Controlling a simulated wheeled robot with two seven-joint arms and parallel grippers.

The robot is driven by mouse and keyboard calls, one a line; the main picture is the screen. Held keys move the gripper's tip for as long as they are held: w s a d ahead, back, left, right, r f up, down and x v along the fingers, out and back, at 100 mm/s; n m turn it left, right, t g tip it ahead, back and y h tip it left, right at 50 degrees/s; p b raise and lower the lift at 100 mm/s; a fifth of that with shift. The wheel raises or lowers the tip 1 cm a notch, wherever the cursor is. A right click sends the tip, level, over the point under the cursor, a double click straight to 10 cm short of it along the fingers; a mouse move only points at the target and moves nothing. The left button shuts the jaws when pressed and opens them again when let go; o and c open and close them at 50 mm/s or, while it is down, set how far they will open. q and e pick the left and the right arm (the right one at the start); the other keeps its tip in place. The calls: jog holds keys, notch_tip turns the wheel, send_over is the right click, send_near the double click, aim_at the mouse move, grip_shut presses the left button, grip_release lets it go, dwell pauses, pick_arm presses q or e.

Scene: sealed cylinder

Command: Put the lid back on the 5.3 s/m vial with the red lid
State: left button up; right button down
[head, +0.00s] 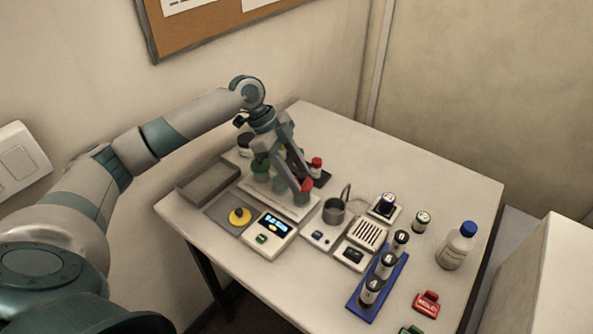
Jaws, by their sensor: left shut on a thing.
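My left gripper (303,186) reaches down over the back part of the table, its fingers shut on a red lid (305,184) at their tips. The lid is low over the front right of a pale stand (292,211); whether it touches a vial there I cannot tell, as the fingers cover that spot. Another small red-topped vial (316,166) stands just behind, on a dark base. Vial labels are too small to read. My right gripper is not in view.
A grey tray (207,181), a display device (268,230), a yellow disc (240,217) and a metal cup (333,210) surround the stand. A blue rack (378,286) holds dark-capped vials. A blue-capped bottle (457,246) stands right. The table's back right is clear.

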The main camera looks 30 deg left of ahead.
pick_arm(q)
jog(key=shift+f, duration=0.6)
jog(key=shift+r+p, duration=0.1)
jog(key=shift+p, duration=0.45)
dwell(1.3)
jog(key=shift+p, duration=0.65)
dwell(1.6)
jog(key=shift+f, duration=0.2)
jog(key=o, duration=1.6)
jog(key=shift+c, duration=0.2)
jog(key=shift+r, duration=0.1)
